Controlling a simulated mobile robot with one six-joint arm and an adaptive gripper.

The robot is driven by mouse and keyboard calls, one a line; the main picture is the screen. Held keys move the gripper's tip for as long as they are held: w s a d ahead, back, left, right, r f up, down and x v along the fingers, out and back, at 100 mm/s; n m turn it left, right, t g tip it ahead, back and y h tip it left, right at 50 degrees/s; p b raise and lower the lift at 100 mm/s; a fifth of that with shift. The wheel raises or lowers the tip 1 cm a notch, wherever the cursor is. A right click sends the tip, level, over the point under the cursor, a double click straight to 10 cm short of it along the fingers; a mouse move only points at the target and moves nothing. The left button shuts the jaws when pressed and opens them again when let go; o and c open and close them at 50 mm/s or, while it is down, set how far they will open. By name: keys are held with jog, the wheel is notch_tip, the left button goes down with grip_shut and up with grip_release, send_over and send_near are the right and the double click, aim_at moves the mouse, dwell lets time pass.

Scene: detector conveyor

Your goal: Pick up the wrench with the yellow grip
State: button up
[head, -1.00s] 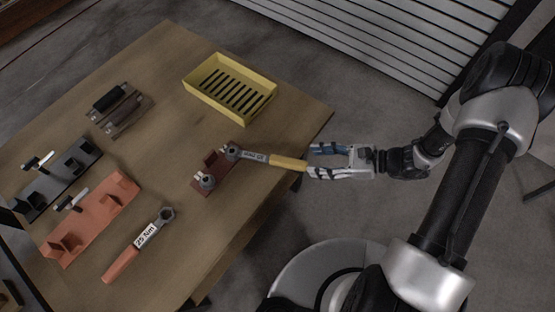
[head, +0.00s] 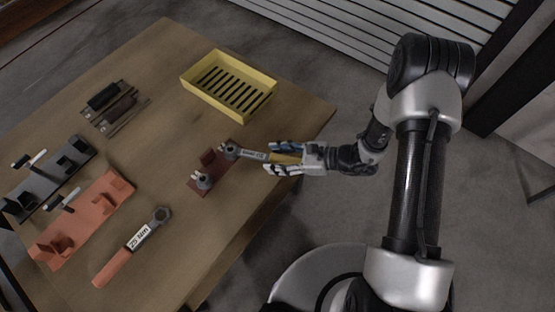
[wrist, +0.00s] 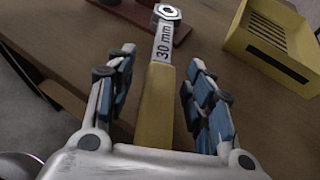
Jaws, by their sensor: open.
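The wrench with the yellow grip (head: 284,159) points toward my gripper, its grey head over a dark red fixture (head: 207,179) near the table's right edge. In the wrist view its yellow grip (wrist: 155,108) lies between my two fingers, with a gap on each side, and its shaft reads "30 mm". My gripper (head: 284,158) is open around the yellow grip; the fingers do not appear to touch it. The wrist view also shows my gripper (wrist: 160,85) from behind. The grip's near end is partly hidden by my gripper.
A yellow slotted tray (head: 228,112) stands at the back. A wrench with an orange-red grip (head: 113,268) lies at the front. Orange (head: 95,215) and dark (head: 52,180) holders stand at left, with small dark parts (head: 112,103) behind them. The table's middle is clear.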

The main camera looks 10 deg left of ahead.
jog(key=shift+c, duration=0.4)
grip_shut()
dwell(0.4)
